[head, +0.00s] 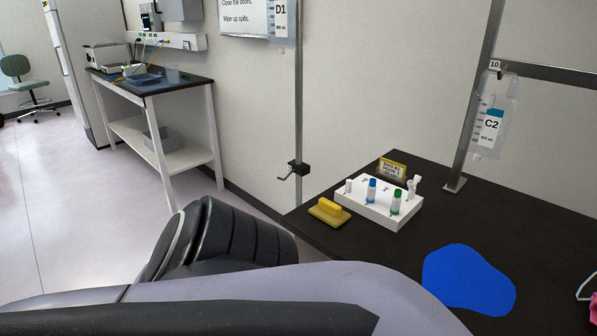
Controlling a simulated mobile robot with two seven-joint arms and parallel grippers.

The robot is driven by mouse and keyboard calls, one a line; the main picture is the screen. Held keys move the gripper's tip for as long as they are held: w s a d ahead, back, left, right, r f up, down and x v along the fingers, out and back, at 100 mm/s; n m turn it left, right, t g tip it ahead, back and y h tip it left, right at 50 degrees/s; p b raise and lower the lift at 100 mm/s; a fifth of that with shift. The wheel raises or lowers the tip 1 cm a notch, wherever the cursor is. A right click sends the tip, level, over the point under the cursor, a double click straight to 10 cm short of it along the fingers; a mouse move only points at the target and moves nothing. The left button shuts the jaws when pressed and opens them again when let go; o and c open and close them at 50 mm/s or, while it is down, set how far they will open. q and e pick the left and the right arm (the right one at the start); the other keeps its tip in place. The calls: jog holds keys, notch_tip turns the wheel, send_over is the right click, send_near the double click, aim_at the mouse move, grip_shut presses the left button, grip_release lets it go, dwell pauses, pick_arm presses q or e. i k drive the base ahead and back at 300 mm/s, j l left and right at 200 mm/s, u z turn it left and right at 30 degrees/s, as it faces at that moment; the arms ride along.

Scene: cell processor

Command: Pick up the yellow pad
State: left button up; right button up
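The yellow pad (329,208) is a small yellow block on a flat, darker yellow base. It sits near the left edge of the black table (540,220), just left of a white rack. Part of my arm, grey and black, crosses the lower part of the head view in front of the table. Neither of my grippers shows in this view.
The white rack (377,207) holds several capped vials, blue, green and white. A small yellow sign (392,169) stands behind it. A blue patch (468,278) lies on the table. A metal post (477,110) with a hanging bag (490,122) labelled C2 rises at the back.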

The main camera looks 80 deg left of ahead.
aim_at(332, 214)
jog(key=u, duration=2.25)
